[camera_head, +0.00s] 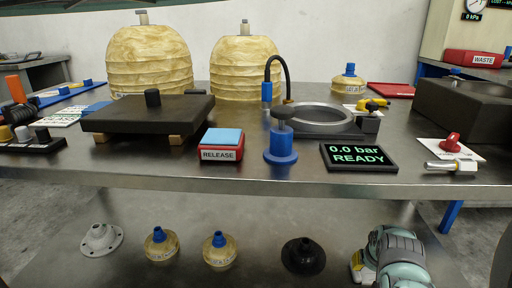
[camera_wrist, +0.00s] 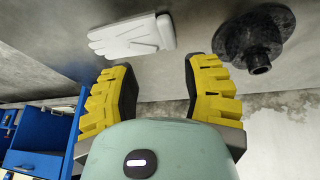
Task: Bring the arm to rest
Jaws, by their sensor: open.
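My gripper (camera_wrist: 160,92) has yellow ribbed fingers with black pads. In the wrist view its two fingers stand wide apart with nothing between them. In the head view part of my arm (camera_head: 396,258) shows low on the right, in front of the lower shelf, with a yellow finger at its left. My gripper is below the level of the table top (camera_head: 265,183). The rest of my arm is out of view.
The lower shelf (camera_head: 120,205) holds a grey flanged part (camera_head: 101,240), two tan pots with blue necks (camera_head: 161,245) (camera_head: 220,251) and a black flanged part (camera_head: 303,256). On the table stand a blue-based post (camera_head: 281,148), a RELEASE box (camera_head: 221,146) and a READY display (camera_head: 358,156).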

